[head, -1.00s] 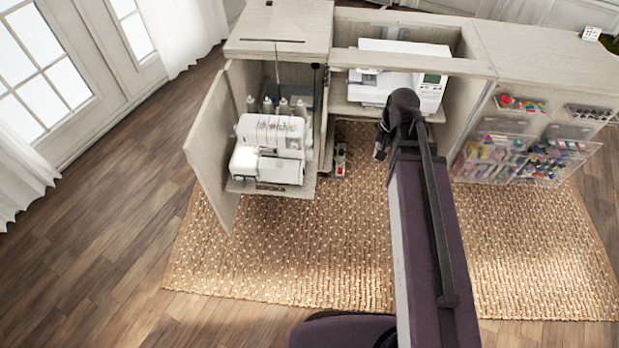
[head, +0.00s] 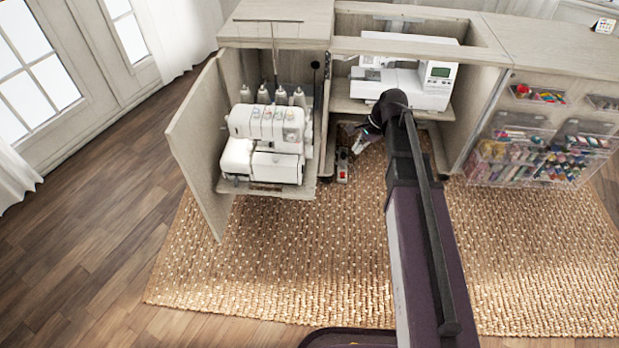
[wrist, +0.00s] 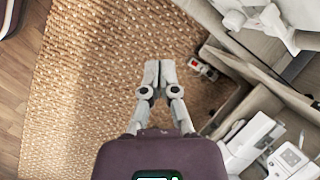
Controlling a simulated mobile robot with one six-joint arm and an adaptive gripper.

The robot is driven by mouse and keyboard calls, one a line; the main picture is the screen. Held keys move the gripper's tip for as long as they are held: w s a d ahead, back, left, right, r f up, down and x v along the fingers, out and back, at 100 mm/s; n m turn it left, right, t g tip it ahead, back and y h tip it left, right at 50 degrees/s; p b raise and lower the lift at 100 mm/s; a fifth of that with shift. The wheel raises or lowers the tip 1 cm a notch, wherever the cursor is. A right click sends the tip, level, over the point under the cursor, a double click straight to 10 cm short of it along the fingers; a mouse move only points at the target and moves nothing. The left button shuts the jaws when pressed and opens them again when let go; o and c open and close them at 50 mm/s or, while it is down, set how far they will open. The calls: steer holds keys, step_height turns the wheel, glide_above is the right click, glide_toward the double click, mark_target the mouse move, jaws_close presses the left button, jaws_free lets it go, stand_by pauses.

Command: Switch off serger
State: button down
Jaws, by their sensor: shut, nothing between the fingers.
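The white serger (head: 265,145) stands on a shelf in the open left bay of the cabinet, with thread cones on top. No lamp glow shows on it now. A small power strip (head: 343,166) with a red part lies on the floor by the cabinet, right of the serger. It also shows in the wrist view (wrist: 203,68). My gripper (wrist: 159,70) is shut and empty, with its fingertips left of the strip and apart from it in that view. In the head view my gripper (head: 361,142) is partly hidden by my arm, close to the strip.
A white sewing machine (head: 405,80) stands in the middle bay. The open cabinet door (head: 197,145) stands left of the serger. Clear bins of thread (head: 540,150) hang at the right. The woven rug (head: 270,270) is clear in front.

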mark_target(303, 169)
steer(key=w+a+f+m+y+b, duration=0.3)
steer(key=w+a+f+m+b, duration=0.2)
steer(key=w+f+b, duration=0.5)
step_height(303, 169, down, 5)
steer(key=m+b, duration=0.2)
steer(key=b, duration=0.4)
steer(key=shift+w+a+m, duration=0.15)
steer(key=shift+w+m, duration=0.05)
steer(key=shift+m, duration=0.1)
steer(key=shift+f, duration=0.15)
steer(key=shift+a+r+b+x, duration=0.35)
steer(key=shift+b+x, duration=1.1)
steer(key=shift+x, duration=0.65)
steer(key=shift+a+r+b+x, duration=0.3)
steer(key=shift+a+b+x, duration=0.2)
steer(key=shift+b+x, duration=1.25)
steer(key=shift+a+r+b+x, duration=0.35)
steer(key=shift+b+x, duration=0.75)
steer(key=shift+x, duration=1.35)
